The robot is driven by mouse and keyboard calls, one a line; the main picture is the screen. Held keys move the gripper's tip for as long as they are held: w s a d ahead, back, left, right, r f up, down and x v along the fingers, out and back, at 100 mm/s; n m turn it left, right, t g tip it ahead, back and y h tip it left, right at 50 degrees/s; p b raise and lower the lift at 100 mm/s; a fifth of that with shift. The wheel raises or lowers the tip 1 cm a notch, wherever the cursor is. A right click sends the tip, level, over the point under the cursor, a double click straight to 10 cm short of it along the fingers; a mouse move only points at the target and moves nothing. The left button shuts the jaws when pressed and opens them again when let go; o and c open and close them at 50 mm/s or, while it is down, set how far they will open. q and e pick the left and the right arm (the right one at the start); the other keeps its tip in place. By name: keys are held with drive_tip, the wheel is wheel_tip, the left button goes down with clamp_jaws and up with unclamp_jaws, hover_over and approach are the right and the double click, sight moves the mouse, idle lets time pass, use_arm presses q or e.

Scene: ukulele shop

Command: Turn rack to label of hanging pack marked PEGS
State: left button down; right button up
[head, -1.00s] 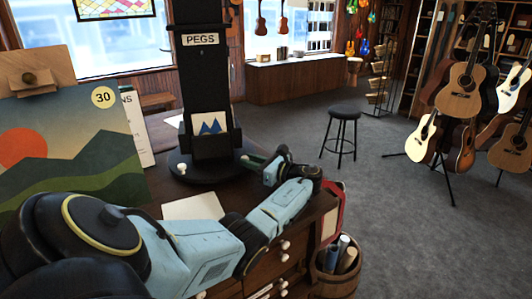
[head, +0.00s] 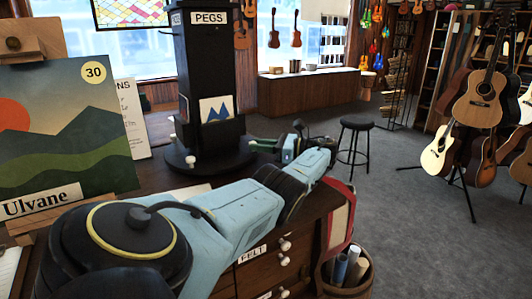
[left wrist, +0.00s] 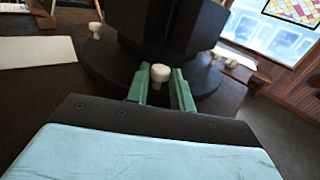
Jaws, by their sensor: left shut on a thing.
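The rack (head: 208,75) is a dark upright column on a round dark base (head: 235,163). A white PEGS label (head: 208,18) faces me near its top. A second label (head: 176,19) shows on its left side, only partly readable. White knobs stand around the base; one (head: 190,161) is at the front. My left gripper (head: 254,146) is at the base's right edge. In the left wrist view its green fingers (left wrist: 160,92) are shut on a white knob (left wrist: 160,74). My right gripper is out of view. No hanging pack shows clearly.
A picture board (head: 75,130) marked 30 and Ulvane stands at the left. My left arm crosses above the drawer cabinet (head: 262,255). A bucket with rolls (head: 347,272) stands right of it. A stool (head: 354,128) and guitars (head: 478,100) stand beyond on open floor.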

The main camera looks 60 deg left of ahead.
use_arm(q)
drive_tip(key=shift+a, duration=0.1)
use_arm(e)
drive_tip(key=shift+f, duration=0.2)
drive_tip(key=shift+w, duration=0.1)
use_arm(q)
drive_tip(key=c, duration=1.2)
unclamp_jaws()
drive_tip(key=shift+c, duration=0.2)
